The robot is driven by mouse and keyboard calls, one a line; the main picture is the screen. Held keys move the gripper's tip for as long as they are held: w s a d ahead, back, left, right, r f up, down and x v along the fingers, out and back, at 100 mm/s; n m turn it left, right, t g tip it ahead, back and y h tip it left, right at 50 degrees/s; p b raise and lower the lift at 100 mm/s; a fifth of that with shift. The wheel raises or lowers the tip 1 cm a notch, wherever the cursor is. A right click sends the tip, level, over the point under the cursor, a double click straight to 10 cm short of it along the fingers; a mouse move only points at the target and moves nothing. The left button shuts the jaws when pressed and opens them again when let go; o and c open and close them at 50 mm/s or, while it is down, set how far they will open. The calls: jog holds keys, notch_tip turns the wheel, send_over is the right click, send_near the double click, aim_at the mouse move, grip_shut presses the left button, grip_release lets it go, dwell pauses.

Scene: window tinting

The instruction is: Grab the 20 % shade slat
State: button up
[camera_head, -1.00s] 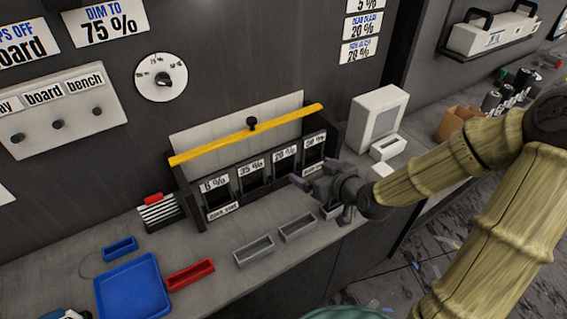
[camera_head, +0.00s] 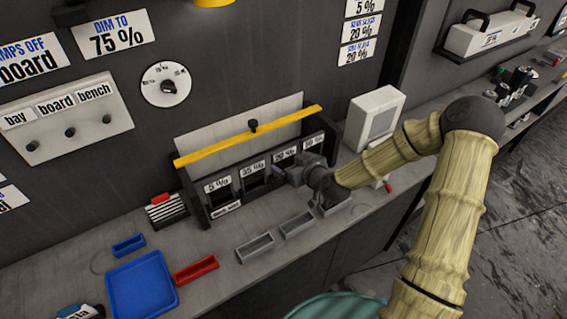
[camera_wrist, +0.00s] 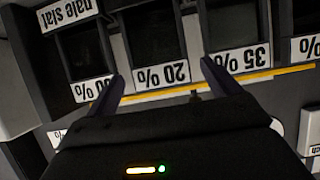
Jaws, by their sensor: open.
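The slat rack (camera_head: 196,190) stands on the bench with dark shade slats in slots labelled 5 %, 35 %, 20 % and one more. The wrist view is upside down. There the dark 20 % slat (camera_wrist: 153,38) shows beyond its white 20 % label (camera_wrist: 162,76). In the head view the label (camera_head: 285,154) shows above my gripper, which covers the slot. My gripper (camera_wrist: 160,86) is open and empty, its two fingers on either side of the 20 % label, facing that slot. Whether the fingertips touch anything cannot be told.
The 35 % slat (camera_wrist: 233,25) is right of the 20 % slot in the wrist view; another slat (camera_wrist: 82,52) is left. A yellow bar (camera_head: 250,135) runs above the rack. Grey trays (camera_head: 255,248), a red tray (camera_head: 196,269) and a blue tray (camera_head: 140,285) lie in front.

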aim_at(285, 158)
jog(key=shift+w+a+f, duration=0.15)
jog(key=shift+w, duration=0.05)
jog(key=shift+p+x, duration=1.15)
jog(key=shift+x, duration=0.85)
jog(key=shift+w+a+f, duration=0.2)
jog(key=shift+w+a, duration=0.05)
jog(key=shift+w, duration=0.3)
jog(key=c, duration=0.8)
jog(key=shift+o, duration=0.2)
jog(key=shift+r+b, duration=1.1)
jog(key=shift+r, duration=3.95)
